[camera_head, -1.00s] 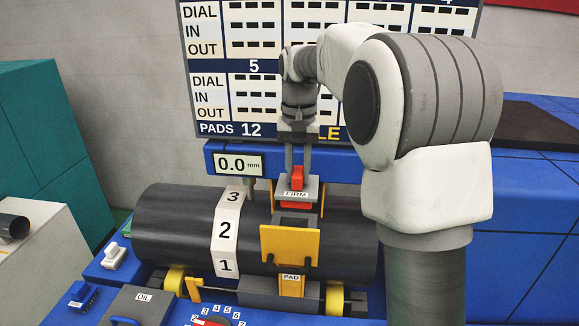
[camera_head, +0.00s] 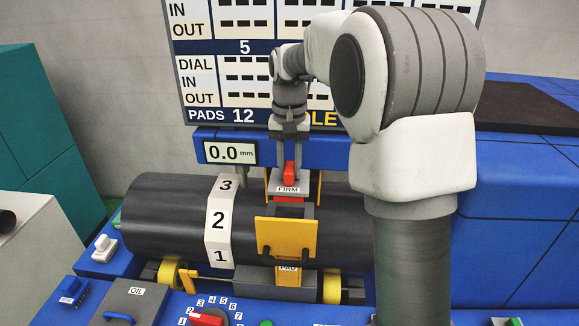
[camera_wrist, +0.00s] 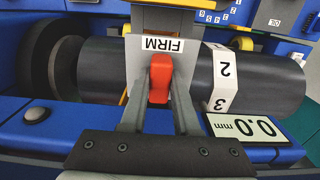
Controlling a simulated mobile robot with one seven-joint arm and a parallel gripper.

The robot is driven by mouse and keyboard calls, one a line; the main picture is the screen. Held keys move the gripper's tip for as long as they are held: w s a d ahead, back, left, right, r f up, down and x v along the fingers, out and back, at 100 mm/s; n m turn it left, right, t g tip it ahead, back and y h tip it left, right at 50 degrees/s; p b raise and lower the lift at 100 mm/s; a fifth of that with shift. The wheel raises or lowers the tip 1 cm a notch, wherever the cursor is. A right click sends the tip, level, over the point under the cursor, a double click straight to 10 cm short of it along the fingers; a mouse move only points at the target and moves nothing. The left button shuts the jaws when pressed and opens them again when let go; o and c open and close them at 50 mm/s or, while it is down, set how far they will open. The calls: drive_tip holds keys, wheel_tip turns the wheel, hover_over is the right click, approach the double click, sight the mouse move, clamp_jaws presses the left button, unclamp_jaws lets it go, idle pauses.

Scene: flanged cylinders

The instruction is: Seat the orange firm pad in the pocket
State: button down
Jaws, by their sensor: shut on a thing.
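The orange firm pad has an upright orange knob (camera_head: 290,172), a grey block with a FIRM label (camera_head: 289,189) and an orange strip (camera_head: 289,200) beneath. My gripper (camera_head: 289,158) is shut on the knob from above. In the wrist view the knob (camera_wrist: 160,76) sits between the fingers of my gripper (camera_wrist: 157,108), with the FIRM label beyond. The pad is upright at the yellow bracket marked PAD (camera_head: 287,240), behind its front plate, above the black cylinder. This bracket seems to hold the pocket; its inside is hidden, so I cannot tell how deep the pad sits.
The black cylinder (camera_head: 160,218) with a numbered white band (camera_head: 221,221) lies on yellow rollers (camera_head: 171,271). A display (camera_head: 230,152) reads 0.0 mm. A red dial (camera_head: 206,319) and an OIL box (camera_head: 138,303) stand in front. A chart board (camera_head: 222,63) stands behind.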

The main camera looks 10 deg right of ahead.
sight(290, 178)
drive_tip(key=shift+f+b, duration=1.95)
drive_tip(key=shift+f, duration=1.25)
drive_tip(key=shift+f+b, duration=0.85)
drive_tip(key=shift+f, duration=1)
drive_tip(key=c, duration=0.6)
unclamp_jaws()
drive_tip(key=shift+r, duration=0.15)
drive_tip(key=shift+r+p, duration=2.85)
drive_tip(key=shift+r, duration=0.55)
